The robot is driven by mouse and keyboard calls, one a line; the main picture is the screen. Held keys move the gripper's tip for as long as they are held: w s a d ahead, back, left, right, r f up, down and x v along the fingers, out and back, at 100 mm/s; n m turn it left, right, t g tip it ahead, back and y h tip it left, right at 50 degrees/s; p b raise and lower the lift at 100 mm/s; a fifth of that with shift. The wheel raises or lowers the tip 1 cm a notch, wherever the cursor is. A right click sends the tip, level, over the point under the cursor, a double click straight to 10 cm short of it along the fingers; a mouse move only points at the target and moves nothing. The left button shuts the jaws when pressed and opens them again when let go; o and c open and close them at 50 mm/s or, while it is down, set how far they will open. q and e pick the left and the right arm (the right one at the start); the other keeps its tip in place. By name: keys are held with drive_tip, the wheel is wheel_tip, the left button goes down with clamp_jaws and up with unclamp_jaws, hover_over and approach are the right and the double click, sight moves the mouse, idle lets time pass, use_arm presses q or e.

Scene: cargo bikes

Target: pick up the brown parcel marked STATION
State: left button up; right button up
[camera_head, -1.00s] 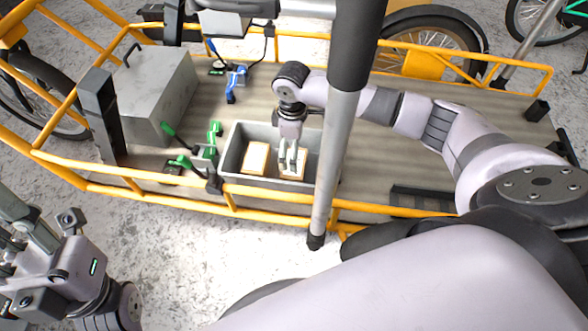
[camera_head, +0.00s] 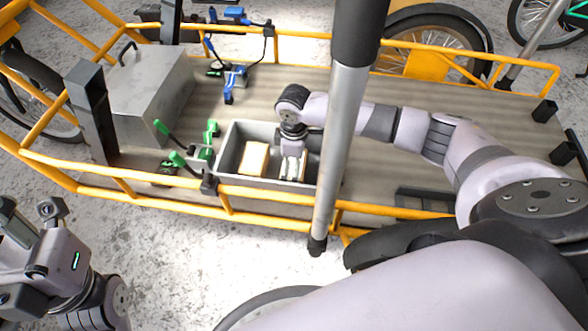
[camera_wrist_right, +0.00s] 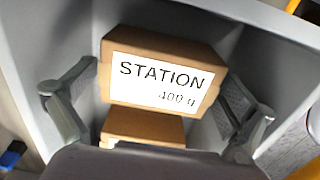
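The brown parcel marked STATION (camera_wrist_right: 160,80) lies in the grey bin, its white label also reading 400 g in the right wrist view. In the head view my right gripper (camera_head: 291,170) points down into the right part of the bin and mostly hides this parcel. In the wrist view its two fingers stand open on either side of the parcel, with the left finger close to its edge and a gap at the right. A second brown parcel (camera_head: 254,158) lies in the left part of the bin. My left gripper is mostly cut off at the lower left; its fingertips are out of frame.
The grey bin (camera_head: 232,143) stands on the slatted cargo deck (camera_head: 400,93), inside a yellow rail (camera_head: 270,194). A grey metal box (camera_head: 150,88) and green-handled clamps (camera_head: 178,160) are to its left. A grey post (camera_head: 340,140) stands just right of the bin.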

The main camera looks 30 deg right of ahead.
drive_tip(key=c, duration=1.2)
drive_tip(key=shift+r, duration=0.15)
